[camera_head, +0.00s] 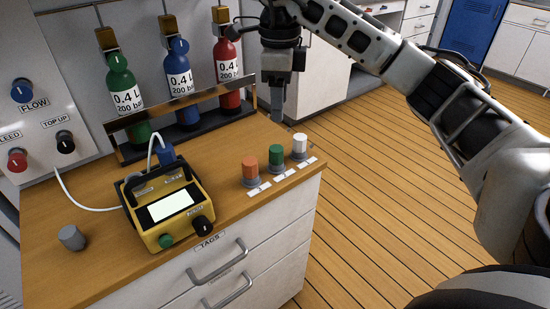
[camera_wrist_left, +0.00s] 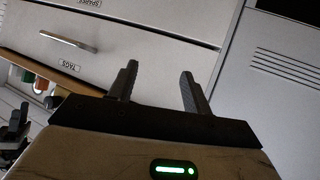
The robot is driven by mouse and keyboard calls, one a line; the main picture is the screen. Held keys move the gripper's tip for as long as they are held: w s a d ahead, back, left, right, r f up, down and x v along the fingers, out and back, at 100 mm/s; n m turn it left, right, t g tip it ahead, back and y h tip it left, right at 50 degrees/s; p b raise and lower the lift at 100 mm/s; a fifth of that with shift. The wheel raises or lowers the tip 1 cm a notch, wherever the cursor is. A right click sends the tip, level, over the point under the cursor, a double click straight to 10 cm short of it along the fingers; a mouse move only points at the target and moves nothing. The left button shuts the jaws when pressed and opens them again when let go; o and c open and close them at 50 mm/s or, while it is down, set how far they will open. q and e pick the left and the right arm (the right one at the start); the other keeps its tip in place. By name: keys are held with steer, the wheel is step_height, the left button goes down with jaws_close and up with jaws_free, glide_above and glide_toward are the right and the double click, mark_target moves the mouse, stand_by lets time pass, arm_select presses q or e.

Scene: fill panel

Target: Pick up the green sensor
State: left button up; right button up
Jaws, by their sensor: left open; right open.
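The green sensor (camera_head: 275,156) is a small upright cylinder on the wooden counter near its right front corner. It stands between an orange sensor (camera_head: 250,169) and a white sensor (camera_head: 299,146), each with a white label in front. My right gripper (camera_head: 277,112) hangs above the counter's right edge, behind and above the row of sensors, touching none of them; its fingers look end-on in the head view. My left gripper (camera_wrist_left: 158,85) is open and empty in the left wrist view, in front of drawers, and is not in the head view.
A yellow device (camera_head: 170,208) with a screen and a cable sits left of the sensors. A grey cylinder (camera_head: 71,238) stands at the front left. A rack (camera_head: 185,122) holds green, blue and red bottles at the back. Wooden floor lies right of the counter.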

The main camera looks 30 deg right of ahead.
mark_target(279, 149)
step_height(279, 149, down, 7)
steer(key=shift+r, duration=0.1)
steer(key=f, duration=0.4)
steer(key=shift+s+a, duration=0.15)
steer(key=shift+s, duration=0.15)
steer(key=shift+f, duration=0.7)
steer(key=c, duration=1)
